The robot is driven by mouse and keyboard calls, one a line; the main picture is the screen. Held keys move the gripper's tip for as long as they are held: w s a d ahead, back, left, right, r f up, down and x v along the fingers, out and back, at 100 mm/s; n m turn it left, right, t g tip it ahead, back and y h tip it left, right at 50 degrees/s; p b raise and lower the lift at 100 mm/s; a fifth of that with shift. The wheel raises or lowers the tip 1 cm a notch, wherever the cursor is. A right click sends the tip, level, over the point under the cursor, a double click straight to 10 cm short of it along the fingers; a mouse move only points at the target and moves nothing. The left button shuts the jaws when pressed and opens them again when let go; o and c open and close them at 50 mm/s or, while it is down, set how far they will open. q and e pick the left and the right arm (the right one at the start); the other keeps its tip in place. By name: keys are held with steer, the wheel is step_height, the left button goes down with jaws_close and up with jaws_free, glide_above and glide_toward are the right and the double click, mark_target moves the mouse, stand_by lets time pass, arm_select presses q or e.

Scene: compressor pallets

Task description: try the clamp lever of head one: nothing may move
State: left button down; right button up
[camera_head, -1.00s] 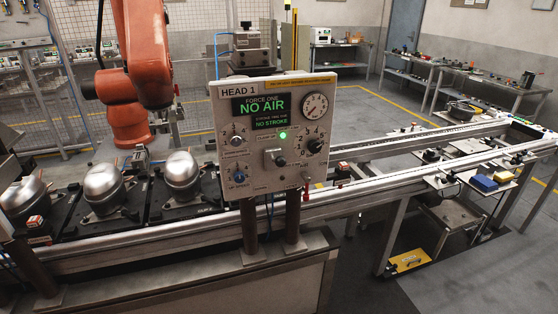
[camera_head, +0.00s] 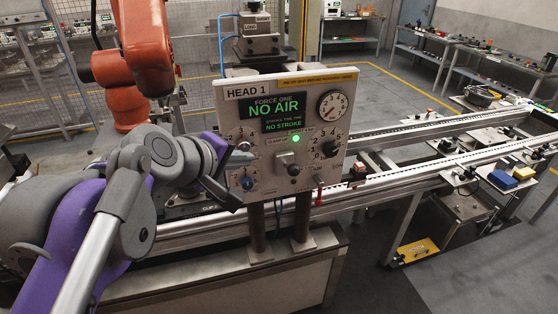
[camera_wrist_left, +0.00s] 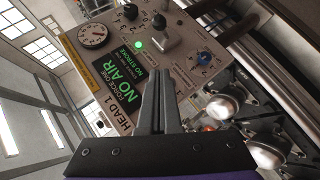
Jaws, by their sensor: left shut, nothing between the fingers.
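The HEAD 1 panel (camera_head: 237,112) is a grey upright box on two posts. Its screen (camera_head: 284,111) reads "FORCE ONE NO AIR" and "NO STROKE". The clamp lever (camera_head: 292,169), a grey block with a black knob, sits at the panel's middle below a lit green lamp (camera_head: 296,139). The lever also shows in the left wrist view (camera_wrist_left: 165,40). My left gripper (camera_head: 226,193) is at the panel's lower left, left of the lever and apart from it. In the left wrist view its fingers (camera_wrist_left: 156,78) are together and empty, pointing at the panel. My right gripper is not in view.
A dial gauge (camera_head: 332,105), a black knob (camera_head: 328,147) and a blue knob (camera_head: 248,184) are on the same panel. An orange robot arm (camera_head: 146,45) stands behind. A conveyor (camera_head: 400,182) runs behind the panel to the right. Metal domes (camera_wrist_left: 222,105) show in the left wrist view.

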mark_target(290, 168)
arm_select(q)
steer(key=s+d+f+x, duration=0.1)
steer(key=d+x, duration=0.1)
steer(key=x, duration=1)
steer(key=shift+d+f, duration=0.25)
steer(key=shift+s, duration=0.15)
steer(key=shift+s, duration=0.1)
steer(key=shift+s+f, duration=0.15)
steer(key=shift+f, duration=0.1)
